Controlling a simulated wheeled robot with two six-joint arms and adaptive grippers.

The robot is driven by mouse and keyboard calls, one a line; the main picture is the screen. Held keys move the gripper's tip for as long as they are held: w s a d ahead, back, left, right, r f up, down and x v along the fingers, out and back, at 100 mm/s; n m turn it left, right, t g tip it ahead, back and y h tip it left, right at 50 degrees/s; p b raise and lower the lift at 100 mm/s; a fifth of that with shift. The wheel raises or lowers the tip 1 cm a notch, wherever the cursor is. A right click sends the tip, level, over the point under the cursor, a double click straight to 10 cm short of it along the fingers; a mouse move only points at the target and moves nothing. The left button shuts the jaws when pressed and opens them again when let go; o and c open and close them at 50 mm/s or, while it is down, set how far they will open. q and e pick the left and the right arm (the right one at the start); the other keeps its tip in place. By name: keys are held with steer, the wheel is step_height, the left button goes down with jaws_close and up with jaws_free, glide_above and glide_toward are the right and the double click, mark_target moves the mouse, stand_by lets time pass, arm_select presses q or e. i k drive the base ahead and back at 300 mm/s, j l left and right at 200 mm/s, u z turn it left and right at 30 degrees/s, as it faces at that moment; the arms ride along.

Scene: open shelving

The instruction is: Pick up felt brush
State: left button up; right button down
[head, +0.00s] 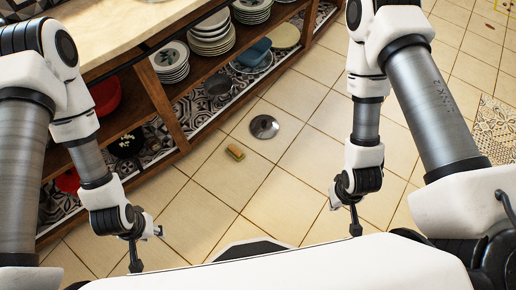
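A small brush (235,152), tan with a yellowish strip, lies on the tiled floor near the middle of the head view. I take it to be the felt brush. My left gripper (136,262) points down at the lower left, apart from the brush. My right gripper (355,226) points down right of centre, also apart from the brush. Both grippers are seen from above and nearly edge-on, so their finger openings cannot be made out. Nothing is seen held in either one.
A round metal disc (264,127) lies on the floor beyond the brush. Open wooden shelving (163,103) with stacked plates (212,34), a red bowl (105,95) and other dishes runs along the left.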

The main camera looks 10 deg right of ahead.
mark_target(233, 150)
steer(key=i+l+u, duration=0.1)
steer(key=i+l, duration=0.3)
steer(key=i+l+u, duration=0.15)
steer(key=i+l, duration=0.2)
steer(key=i+l+u, duration=0.1)
steer(key=i+l, duration=0.25)
steer(key=l, duration=0.2)
